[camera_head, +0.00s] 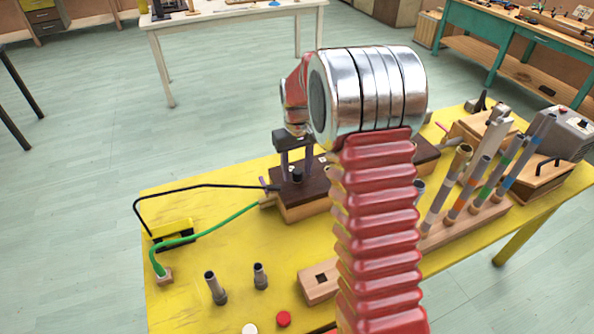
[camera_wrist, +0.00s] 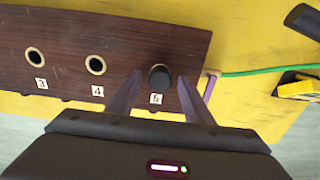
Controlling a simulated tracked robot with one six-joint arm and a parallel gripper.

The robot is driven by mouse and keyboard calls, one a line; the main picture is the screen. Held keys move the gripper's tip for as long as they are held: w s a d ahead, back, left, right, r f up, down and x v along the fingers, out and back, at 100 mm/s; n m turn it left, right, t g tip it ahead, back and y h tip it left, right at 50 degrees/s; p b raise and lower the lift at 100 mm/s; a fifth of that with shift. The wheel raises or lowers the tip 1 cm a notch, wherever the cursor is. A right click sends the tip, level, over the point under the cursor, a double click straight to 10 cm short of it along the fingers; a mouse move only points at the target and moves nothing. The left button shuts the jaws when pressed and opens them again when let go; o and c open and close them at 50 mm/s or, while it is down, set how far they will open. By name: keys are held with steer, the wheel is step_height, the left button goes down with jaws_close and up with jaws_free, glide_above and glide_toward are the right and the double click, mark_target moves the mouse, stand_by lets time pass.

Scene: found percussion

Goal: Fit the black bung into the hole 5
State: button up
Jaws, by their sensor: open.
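The dark wooden board (camera_wrist: 60,60) shows ringed holes labelled 3 (camera_wrist: 34,57) and 4 (camera_wrist: 96,64) in the wrist view. The black bung (camera_wrist: 160,78) stands at the hole with the label (camera_wrist: 156,99) that reads 5, and covers it. It looks upright and its top stands above the board; its depth in the hole is hidden. In the head view, the bung (camera_head: 297,176) shows on the board's left end (camera_head: 290,196). My gripper (camera_wrist: 159,80) is open, with one finger on each side of the bung and gaps between. It also shows in the head view (camera_head: 296,162).
A green cable (camera_head: 215,228) and a black cable (camera_head: 190,187) run left of the board. Upright tubes (camera_head: 480,185) and a grey box (camera_head: 562,133) stand to the right. Two short grey pegs (camera_head: 216,289) (camera_head: 260,276) stand in front on the yellow table (camera_head: 185,310).

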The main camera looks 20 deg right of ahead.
mark_target(298, 172)
step_height(298, 172, up, 13)
stand_by(0.5)
steer(key=shift+f, duration=0.1)
stand_by(0.7)
steer(key=s+a+r+t, duration=0.1)
steer(key=s+a+t, duration=0.1)
steer(key=s, duration=0.7)
steer(key=s+a+r+t, duration=0.1)
steer(key=s+a, duration=0.4)
steer(key=s, duration=0.5)
steer(key=s+a+r+t, duration=0.2)
steer(key=s+a+r, duration=0.1)
steer(key=s, duration=0.7)
steer(key=shift+s+a+r+t, duration=0.15)
steer(key=shift+s+a+t, duration=0.15)
steer(key=shift+a, duration=0.45)
